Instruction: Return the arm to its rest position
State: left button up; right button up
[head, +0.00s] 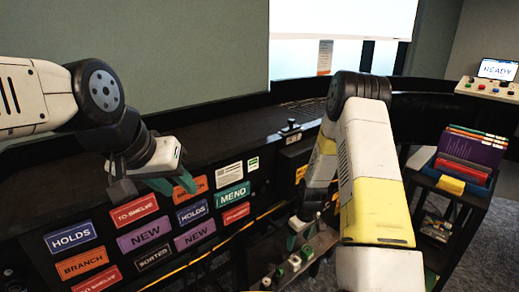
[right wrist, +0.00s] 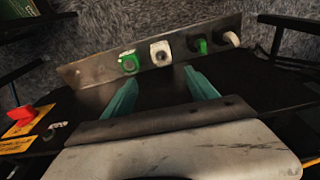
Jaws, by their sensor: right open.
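My right arm reaches down the middle of the head view, and its gripper (head: 301,232) is low beside a small strip of green and white fittings (head: 294,262). In the right wrist view, the two teal fingers of this gripper (right wrist: 161,92) are apart with nothing between them. The metal strip (right wrist: 100,70) with its green and white fittings lies beyond the fingertips, apart from them. My left gripper (head: 154,186) hangs at the left in front of the labelled black sorter (head: 60,200). Its fingers appear apart, with no object visible in them.
Coloured signs, including a purple NEW sign (head: 145,236), cover the sorter's front. A cart with a blue bin (head: 465,178) of folders stands at the right. A READY screen (head: 497,69) is behind it. A red piece (right wrist: 22,112) sits on a yellow label in the wrist view.

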jog(key=s+a+r+m+t, duration=0.1)
jog(key=s+r+m, duration=0.15)
jog(key=r, duration=1.15)
jog(key=s+r+m+t, duration=0.15)
jog(key=s+r, duration=0.25)
jog(key=r, duration=1.1)
jog(key=s+a+r+m+t, duration=0.1)
jog(key=s+r, duration=0.5)
jog(key=s, duration=0.3)
jog(key=s+r+m+t+y, duration=0.1)
jog(key=s+r, duration=0.5)
jog(key=s, duration=0.2)
jog(key=shift+s+a+r+m, duration=0.15)
jog(key=shift+s+a+m, duration=0.15)
jog(key=shift+s+a, duration=0.1)
